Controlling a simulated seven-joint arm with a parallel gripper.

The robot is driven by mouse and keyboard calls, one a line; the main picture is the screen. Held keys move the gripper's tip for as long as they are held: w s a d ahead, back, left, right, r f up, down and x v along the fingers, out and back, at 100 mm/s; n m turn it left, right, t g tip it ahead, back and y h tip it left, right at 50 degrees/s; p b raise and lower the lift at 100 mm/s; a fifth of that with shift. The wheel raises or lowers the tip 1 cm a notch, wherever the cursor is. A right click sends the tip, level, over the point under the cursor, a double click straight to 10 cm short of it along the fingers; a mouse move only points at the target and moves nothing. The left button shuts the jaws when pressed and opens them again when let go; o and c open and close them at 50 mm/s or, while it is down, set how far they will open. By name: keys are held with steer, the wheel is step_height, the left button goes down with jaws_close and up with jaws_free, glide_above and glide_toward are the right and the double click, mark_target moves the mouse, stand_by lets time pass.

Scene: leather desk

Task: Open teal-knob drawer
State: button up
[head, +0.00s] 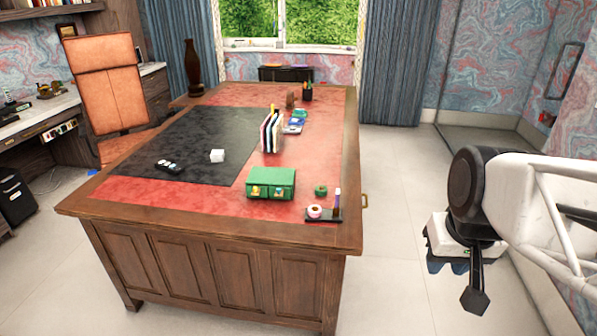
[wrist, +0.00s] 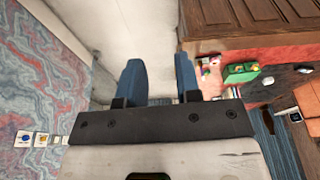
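A small green drawer box (head: 270,182) stands near the front edge of the desk's red leather. Its front carries two knobs: a yellow one (head: 254,191) on the left and a teal-looking one (head: 278,192) on the right, both small and indistinct. The drawers look closed. The box also shows in the wrist view (wrist: 240,73), right of the fingers. My gripper (head: 452,266) hangs over the floor to the right of the desk, well away from the box. In the wrist view its two blue fingers (wrist: 159,78) are spread apart with nothing between them.
A black tray with a pink tape roll (head: 315,211) and a green tape roll (head: 320,190) sit right of the box. The desk edge (head: 210,235) lies in front.

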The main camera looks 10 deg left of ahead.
steer(key=w+a+r+n+y, duration=0.1)
steer(key=w+a+n, duration=0.35)
steer(key=w, duration=1.15)
steer(key=n+y, duration=0.2)
steer(key=n, duration=0.3)
glide_above(279, 189)
steer(key=s+d, duration=0.2)
step_height(279, 189, down, 22)
steer(key=shift+d+f, duration=0.2)
steer(key=shift+f, duration=0.1)
steer(key=shift+x, duration=3.8)
steer(key=shift+w, duration=0.1)
